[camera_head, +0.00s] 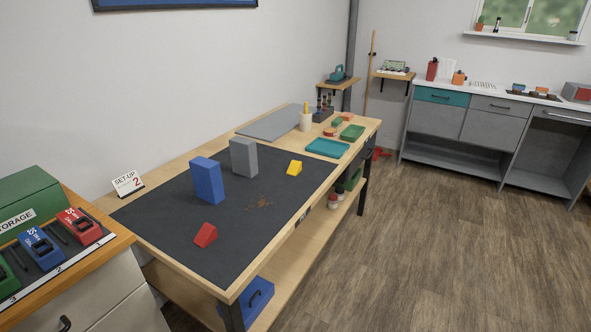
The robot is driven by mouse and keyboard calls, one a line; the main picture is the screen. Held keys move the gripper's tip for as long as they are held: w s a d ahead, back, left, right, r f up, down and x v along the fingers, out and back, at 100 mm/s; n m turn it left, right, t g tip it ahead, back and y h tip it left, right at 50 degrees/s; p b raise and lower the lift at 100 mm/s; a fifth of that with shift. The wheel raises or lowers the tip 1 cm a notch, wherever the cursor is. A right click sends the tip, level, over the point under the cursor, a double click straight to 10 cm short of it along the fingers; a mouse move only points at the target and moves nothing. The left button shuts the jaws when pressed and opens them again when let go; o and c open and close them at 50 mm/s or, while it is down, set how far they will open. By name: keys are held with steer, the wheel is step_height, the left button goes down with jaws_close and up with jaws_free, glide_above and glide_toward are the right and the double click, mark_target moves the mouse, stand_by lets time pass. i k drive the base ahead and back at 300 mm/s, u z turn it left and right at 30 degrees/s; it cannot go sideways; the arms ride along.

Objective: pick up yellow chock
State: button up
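The yellow chock (294,168) is a small wedge. It lies on the dark mat (165,220) of the workbench, near the bench's right long edge, to the right of a grey block. It stands apart from the other things on the mat. My gripper is not in view.
On the mat stand a tall blue block (207,180) and a tall grey block (243,157); a red chock (205,235) lies nearer. A teal tray (327,148) is behind the yellow chock. The wooden floor (430,230) right of the bench is clear.

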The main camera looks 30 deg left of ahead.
mark_target(294, 167)
steer(key=z, duration=0.1)
steer(key=i, duration=2.1)
steer(key=u, duration=1.05)
steer(key=i, duration=0.85)
steer(key=u, duration=1.25)
steer(key=i, duration=0.3)
steer(key=u, duration=0.2)
